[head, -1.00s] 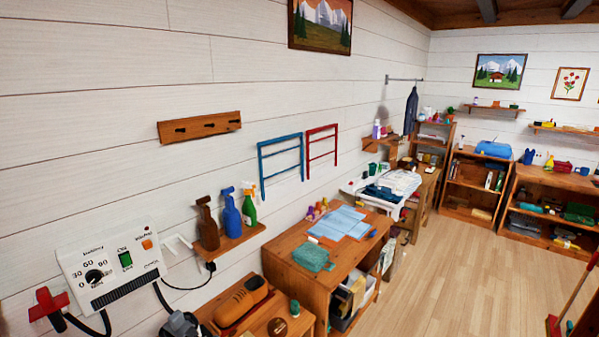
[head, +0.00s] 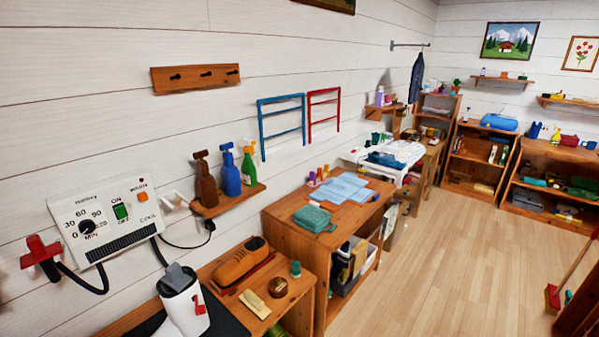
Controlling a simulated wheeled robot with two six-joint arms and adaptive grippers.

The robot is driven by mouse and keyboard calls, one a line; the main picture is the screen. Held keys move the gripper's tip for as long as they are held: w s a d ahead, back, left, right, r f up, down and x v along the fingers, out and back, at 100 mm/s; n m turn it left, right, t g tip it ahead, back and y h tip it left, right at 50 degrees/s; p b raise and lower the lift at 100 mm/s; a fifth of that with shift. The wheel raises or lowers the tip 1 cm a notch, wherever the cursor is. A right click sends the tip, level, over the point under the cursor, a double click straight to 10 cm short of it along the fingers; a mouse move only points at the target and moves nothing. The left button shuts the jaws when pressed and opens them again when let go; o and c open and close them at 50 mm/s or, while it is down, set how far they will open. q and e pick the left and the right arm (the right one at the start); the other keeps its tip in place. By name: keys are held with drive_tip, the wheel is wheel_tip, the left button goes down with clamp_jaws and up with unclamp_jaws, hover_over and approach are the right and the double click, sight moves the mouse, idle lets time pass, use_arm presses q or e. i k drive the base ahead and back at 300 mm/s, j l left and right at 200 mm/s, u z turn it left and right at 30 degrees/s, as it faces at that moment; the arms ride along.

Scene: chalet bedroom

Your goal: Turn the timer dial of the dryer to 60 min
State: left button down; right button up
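The dryer (head: 108,222) is a white panel on the wall at the left of the head view. Its black timer dial (head: 87,227) is at the panel's lower left, with numbers including 0, 30, 60 and 90 around it. Its pointer is too small to read. A green ON/OFF switch (head: 121,211) and an orange light (head: 142,196) are to the right of the dial. Black hoses come from the panel's underside; one leads toward a red nozzle (head: 40,258) at the left. Neither of my grippers is in view.
A white and grey object with a red mark (head: 188,306), possibly a boot, stands below the panel. A shelf (head: 228,201) holds spray bottles to the right. A low bench (head: 222,303) carries a brown shoe (head: 240,262). Open floor (head: 430,265) lies at the right.

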sight(86, 226)
drive_tip(key=u, duration=1.3)
